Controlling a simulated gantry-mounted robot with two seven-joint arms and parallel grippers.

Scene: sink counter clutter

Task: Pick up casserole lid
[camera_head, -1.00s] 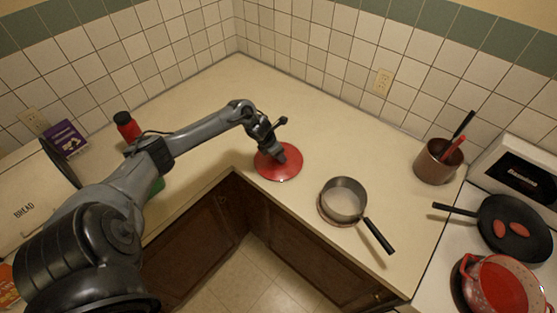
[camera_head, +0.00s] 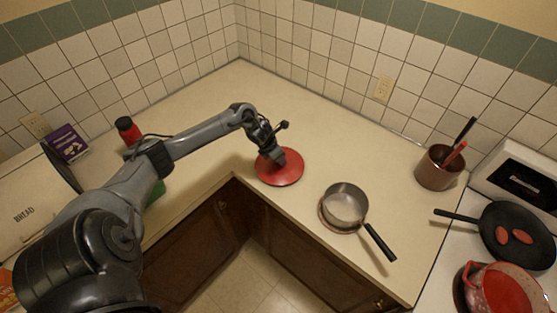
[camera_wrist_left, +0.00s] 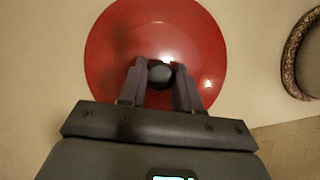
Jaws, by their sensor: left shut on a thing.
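The casserole lid (camera_head: 287,175) is a round, shiny red disc on the counter near the inner corner, left of the saucepan. It also shows in the left wrist view (camera_wrist_left: 110,50), with a dark round knob (camera_wrist_left: 160,74) at its middle. My left gripper (camera_head: 277,160) is over the lid. In the left wrist view its two fingers (camera_wrist_left: 160,82) are on either side of the knob, shut on it. I cannot tell whether the lid is lifted off the counter. My right gripper is not in view.
A saucepan (camera_head: 344,204) stands right of the lid, its handle pointing to the front right. A utensil pot (camera_head: 437,169), a black pan (camera_head: 512,246) and a red casserole (camera_head: 475,284) are farther right. The counter (camera_head: 310,120) behind the lid is clear.

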